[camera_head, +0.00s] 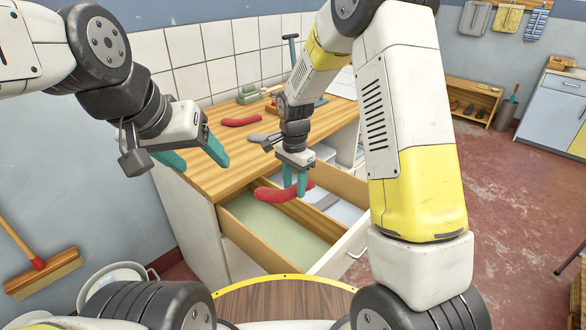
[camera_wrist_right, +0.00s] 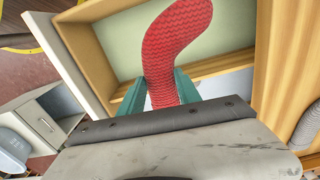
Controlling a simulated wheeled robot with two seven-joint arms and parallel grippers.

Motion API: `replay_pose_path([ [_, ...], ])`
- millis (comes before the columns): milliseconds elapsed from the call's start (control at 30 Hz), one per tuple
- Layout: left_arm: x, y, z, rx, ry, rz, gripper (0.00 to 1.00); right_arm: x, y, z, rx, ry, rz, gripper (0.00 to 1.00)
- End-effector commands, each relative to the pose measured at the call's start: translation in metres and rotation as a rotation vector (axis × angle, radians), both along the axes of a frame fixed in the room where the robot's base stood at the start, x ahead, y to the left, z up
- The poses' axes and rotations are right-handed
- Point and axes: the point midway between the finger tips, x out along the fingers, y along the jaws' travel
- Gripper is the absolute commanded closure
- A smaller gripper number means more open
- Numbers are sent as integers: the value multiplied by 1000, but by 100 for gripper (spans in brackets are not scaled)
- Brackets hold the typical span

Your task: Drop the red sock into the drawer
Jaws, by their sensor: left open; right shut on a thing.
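My right gripper (camera_head: 295,184) is shut on the red sock (camera_head: 267,195) and holds it over the open drawer (camera_head: 337,252). In the right wrist view the ribbed red sock (camera_wrist_right: 178,45) stands up between the teal fingers, above the drawer's pale green floor (camera_wrist_right: 225,30). The drawer has a wooden divider, with a green-floored part on the left and a pale bluish part on the right. The sock hangs over the green-floored side, near the divider.
On the wooden counter (camera_head: 205,175) lie another red sock-like piece (camera_head: 241,121) and a grey one (camera_head: 262,138). A grey piece (camera_head: 326,201) lies in the drawer's right part. A broom (camera_head: 42,273) leans at the left wall.

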Motion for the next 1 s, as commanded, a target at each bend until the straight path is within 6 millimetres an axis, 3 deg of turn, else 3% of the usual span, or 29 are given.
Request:
replay_pose_path([
  [300,0,0,0,0,0,0,35,0,0,-34,-1,1,2,97],
  [700,0,0,0,0,0,0,35,0,0,-40,1,-1,2,97],
  [733,0,0,0,0,0,0,35,0,0,-40,1,-1,2,56],
  [833,0,0,0,0,0,0,35,0,0,-40,1,-1,2,37],
  [1000,0,0,0,0,0,0,35,0,0,-40,1,-1,2,35],
])
